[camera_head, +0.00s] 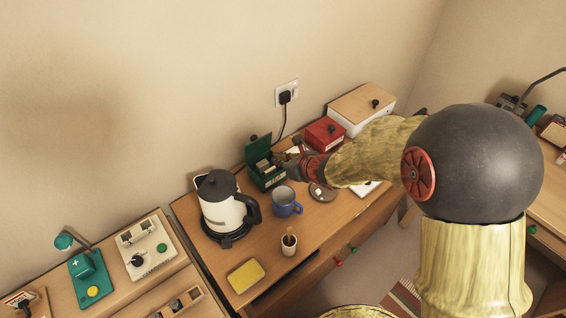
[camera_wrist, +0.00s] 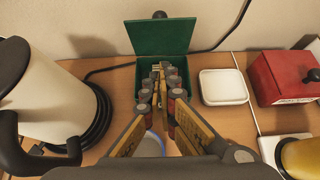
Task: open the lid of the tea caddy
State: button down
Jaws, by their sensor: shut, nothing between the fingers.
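The green tea caddy (camera_head: 266,181) stands on the wooden desk near the wall. Its lid (camera_head: 257,148) is raised and stands up at the back, so the inside with pale contents shows. In the wrist view the raised lid (camera_wrist: 162,36) faces me, with a dark knob at its top edge, and the caddy's box (camera_wrist: 123,80) is partly hidden behind my fingers. My gripper (camera_wrist: 163,72) is shut and empty, with its fingertips over the open box in that view. In the head view my gripper (camera_head: 284,160) is at the caddy's right side; I cannot tell whether it touches.
A white kettle (camera_head: 222,205) stands left of the caddy and a blue mug (camera_head: 286,201) in front. A red box (camera_head: 325,133) and a white box with a wooden lid (camera_head: 361,108) stand to the right. A white dish (camera_wrist: 223,87) lies just right of the caddy.

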aim_at(258, 147)
jog(key=w+a, duration=0.1)
jog(key=w, duration=0.1)
jog(key=w+a+f, duration=0.1)
jog(key=w, duration=0.1)
jog(key=w+a+f+b, duration=0.1)
jog(key=w+a, duration=0.1)
jog(key=shift+w+a, duration=0.1)
jog(key=shift+w, duration=0.05)
jog(key=shift+r, duration=0.1)
jog(key=shift+w+a+r+p, duration=0.15)
jog(key=shift+r+p, duration=0.1)
jog(key=shift+p, duration=0.65)
jog(key=p, duration=0.1)
jog(key=g+p, duration=0.1)
jog(key=p, duration=0.1)
jog(key=shift+w+a+r+h, duration=0.15)
jog(key=shift+w+r+h, duration=0.05)
jog(key=shift+r+h, duration=0.1)
jog(key=p, duration=0.3)
jog(key=shift+w+a+g, duration=0.15)
jog(key=shift+w+g, duration=0.1)
jog(key=shift+g, duration=0.05)
jog(key=shift+f+p, duration=0.15)
jog(key=shift+p, duration=0.2)
